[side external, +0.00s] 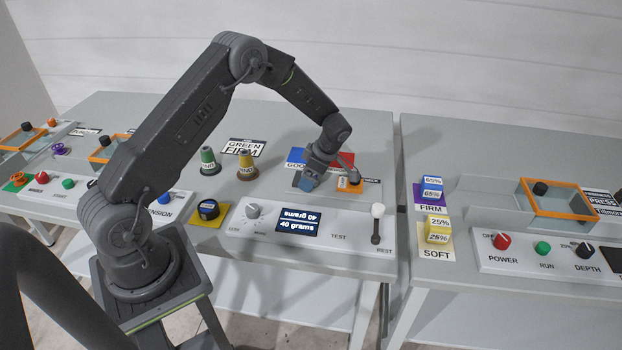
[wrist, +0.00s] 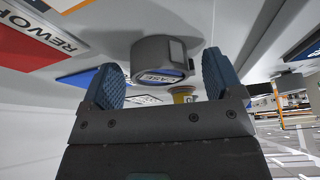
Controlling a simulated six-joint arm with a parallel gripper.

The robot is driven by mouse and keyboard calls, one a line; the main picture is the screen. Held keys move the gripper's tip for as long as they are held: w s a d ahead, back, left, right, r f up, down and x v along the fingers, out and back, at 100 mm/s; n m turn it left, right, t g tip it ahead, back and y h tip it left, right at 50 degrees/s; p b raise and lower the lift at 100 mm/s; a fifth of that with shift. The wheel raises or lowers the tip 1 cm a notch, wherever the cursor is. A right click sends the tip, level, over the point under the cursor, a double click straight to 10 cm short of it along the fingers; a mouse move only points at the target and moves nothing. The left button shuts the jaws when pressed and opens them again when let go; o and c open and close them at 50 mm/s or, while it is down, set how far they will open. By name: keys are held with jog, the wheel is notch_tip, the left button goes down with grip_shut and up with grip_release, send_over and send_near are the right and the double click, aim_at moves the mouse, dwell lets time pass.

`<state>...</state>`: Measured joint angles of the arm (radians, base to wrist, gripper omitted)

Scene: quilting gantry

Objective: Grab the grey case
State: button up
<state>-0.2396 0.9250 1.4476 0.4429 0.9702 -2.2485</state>
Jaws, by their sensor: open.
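The grey case (wrist: 162,58), a short rounded body with a label reading CASE, shows in the wrist view beyond and between my fingers. My gripper (wrist: 161,72) is open, with one blue finger on each side of the case and a gap visible beside each. Whether the case reaches in between the fingertips is hard to tell. In the side view my gripper (side external: 308,181) points down, low over the table by the blue and red sorting mat (side external: 300,155). I cannot make out the case there; my gripper probably hides it.
A green cone (side external: 208,161) and a yellow cone (side external: 247,164) stand left of my gripper. The tester panel (side external: 330,229) with its display lies in front. An orange-based device (side external: 350,185) is close on the right. A black knob-like piece (side external: 208,210) sits on a yellow mat.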

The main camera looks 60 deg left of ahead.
jog(key=shift+c, duration=0.3)
jog(key=c, duration=1)
jog(key=shift+c, duration=0.2)
jog(key=shift+r, duration=0.15)
